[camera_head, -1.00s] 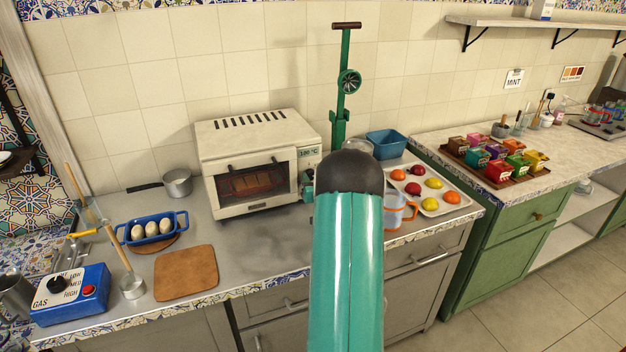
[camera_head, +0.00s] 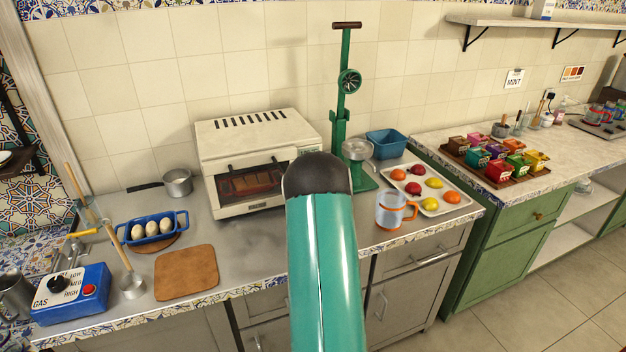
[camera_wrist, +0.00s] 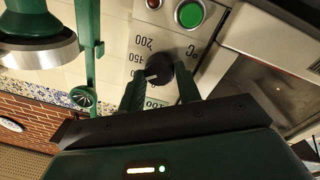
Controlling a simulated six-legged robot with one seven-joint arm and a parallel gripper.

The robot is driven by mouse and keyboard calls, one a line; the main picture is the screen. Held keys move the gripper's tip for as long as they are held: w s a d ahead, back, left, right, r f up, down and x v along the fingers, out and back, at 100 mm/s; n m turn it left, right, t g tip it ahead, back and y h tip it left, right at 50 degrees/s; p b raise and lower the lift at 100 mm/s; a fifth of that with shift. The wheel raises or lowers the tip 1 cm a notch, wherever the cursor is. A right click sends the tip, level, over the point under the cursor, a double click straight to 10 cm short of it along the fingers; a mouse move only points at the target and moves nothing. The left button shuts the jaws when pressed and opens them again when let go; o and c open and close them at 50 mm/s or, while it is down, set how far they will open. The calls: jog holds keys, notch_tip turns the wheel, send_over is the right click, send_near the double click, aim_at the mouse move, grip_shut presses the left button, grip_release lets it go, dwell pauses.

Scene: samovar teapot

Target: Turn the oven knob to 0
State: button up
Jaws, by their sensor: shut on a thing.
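The white oven (camera_head: 222,150) stands on the steel counter in the head view, its window glowing orange-brown. My arm hides its right-hand control panel there. In the wrist view the panel is seen turned over, with a black oven knob (camera_wrist: 159,70) and printed numbers including 200 and 150 beside it. A pale mark on the knob points to the lower left of the picture. My gripper (camera_wrist: 160,84) is shut on the knob, one dark green finger on each side.
A green button (camera_wrist: 190,14) sits near the knob. The green juicer press (camera_head: 341,110) stands right of the oven, with an orange-rimmed glass jug (camera_head: 391,212) and a fruit tray (camera_head: 452,205) beyond. A cutting board (camera_head: 186,272) lies front left.

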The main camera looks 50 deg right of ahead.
jog(key=shift+f+n+t+y, duration=0.1)
jog(key=shift+n+t+y, duration=0.3)
jog(key=shift+n, duration=5)
jog(key=o, duration=1)
jog(key=shift+c, duration=0.2)
jog(key=v, duration=1.4)
jog(key=shift+f, duration=0.1)
